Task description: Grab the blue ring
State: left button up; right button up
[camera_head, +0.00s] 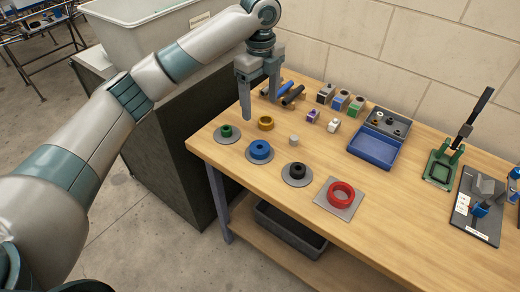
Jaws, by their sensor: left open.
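The blue ring (260,149) lies on a round grey plate (249,157) near the front left part of the wooden table. My left gripper (259,104) points down with its fingers apart and nothing between them. It is above the table's left end, higher in the picture than the blue ring and apart from it. My right gripper is not in view.
A green ring (226,131), a yellow ring (266,123), a black ring (297,170) and a red ring (341,194) lie around the blue one. A blue tray (373,149) and fixtures stand to the right. The table's front right area is clear.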

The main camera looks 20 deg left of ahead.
pick_arm(q)
jog(key=p, duration=0.3)
send_over(259, 145)
jog(key=f, duration=1)
jog(key=shift+s+d+f, duration=0.25)
jog(key=shift+s, duration=0.1)
jog(key=shift+f, duration=0.6)
jog(key=shift+f+p, duration=0.35)
jog(key=shift+p, duration=0.25)
notch_tip(259, 145, down, 3)
jog(key=shift+s+p, duration=0.1)
jog(key=shift+p, duration=0.7)
jog(key=shift+f, duration=0.75)
